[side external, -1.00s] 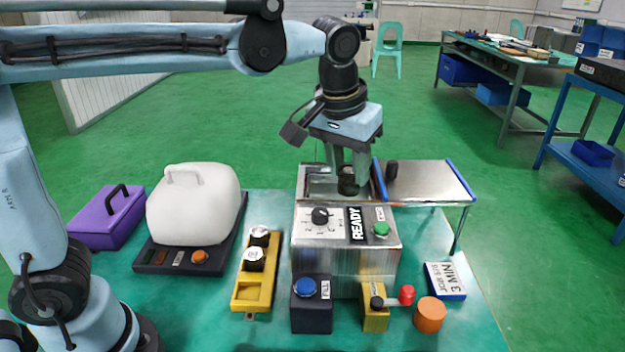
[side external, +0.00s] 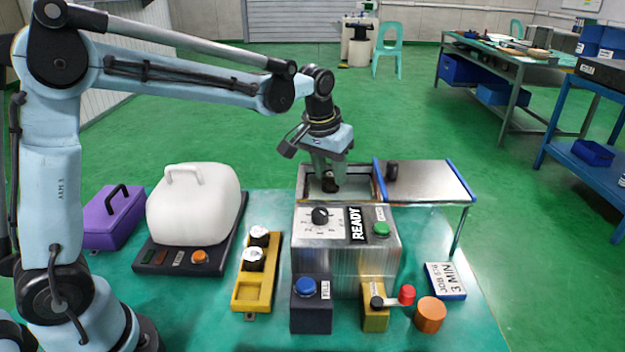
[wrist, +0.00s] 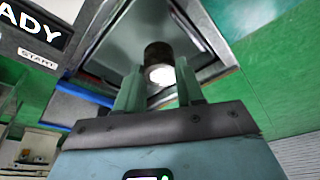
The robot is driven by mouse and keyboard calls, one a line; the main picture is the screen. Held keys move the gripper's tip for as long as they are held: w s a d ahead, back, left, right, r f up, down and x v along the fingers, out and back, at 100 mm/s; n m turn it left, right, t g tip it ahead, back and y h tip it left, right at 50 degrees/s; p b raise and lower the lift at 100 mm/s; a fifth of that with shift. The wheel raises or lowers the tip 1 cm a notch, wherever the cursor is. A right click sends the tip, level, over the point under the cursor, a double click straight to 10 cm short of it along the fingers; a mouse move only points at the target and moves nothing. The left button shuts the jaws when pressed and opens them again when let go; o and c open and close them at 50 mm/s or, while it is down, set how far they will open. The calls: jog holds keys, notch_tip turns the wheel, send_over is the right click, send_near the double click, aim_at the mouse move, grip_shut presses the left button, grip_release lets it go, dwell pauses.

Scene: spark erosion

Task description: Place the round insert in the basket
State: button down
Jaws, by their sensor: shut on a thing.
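My gripper (side external: 330,176) points down inside the open top of the steel machine (side external: 345,265). It is shut on a dark round insert (side external: 329,184). In the wrist view the insert (wrist: 156,52) sits between the fingertips (wrist: 158,80), its pale end face toward the camera. The basket cannot be told apart clearly; a metal-walled opening (wrist: 120,50) surrounds the insert in the wrist view. I cannot tell whether the insert touches the bottom. Two more round inserts with white tops (side external: 253,258) stand in the yellow rack (side external: 262,290), whose front slot is empty.
The machine's lid (side external: 430,180) with a dark knob lies slid open to the right. In front stand a blue FILL button (side external: 305,288), a red-knobbed lever (side external: 406,294) and an orange cylinder (side external: 430,315). A white-covered unit (side external: 193,205) and purple case (side external: 113,218) stand left.

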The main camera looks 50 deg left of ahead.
aim_at(328, 176)
jog(key=shift+f, duration=1.55)
jog(key=shift+f, duration=0.15)
jog(key=c, duration=1)
grip_release()
jog(key=a+v, duration=0.1)
jog(key=v, duration=1.1)
jog(key=s+f+t, duration=0.1)
jog(key=s+f, duration=0.1)
jog(key=s, duration=0.3)
jog(key=s+f+m+t, duration=0.1)
jog(key=s+f, duration=0.2)
jog(key=s, duration=0.2)
jog(key=s+f+m+t, duration=0.1)
jog(key=s+f+t, duration=0.1)
jog(key=s, duration=0.3)
jog(key=shift+d+f+h, duration=0.3)
jog(key=shift+d+f, duration=0.05)
jog(key=shift+f, duration=0.15)
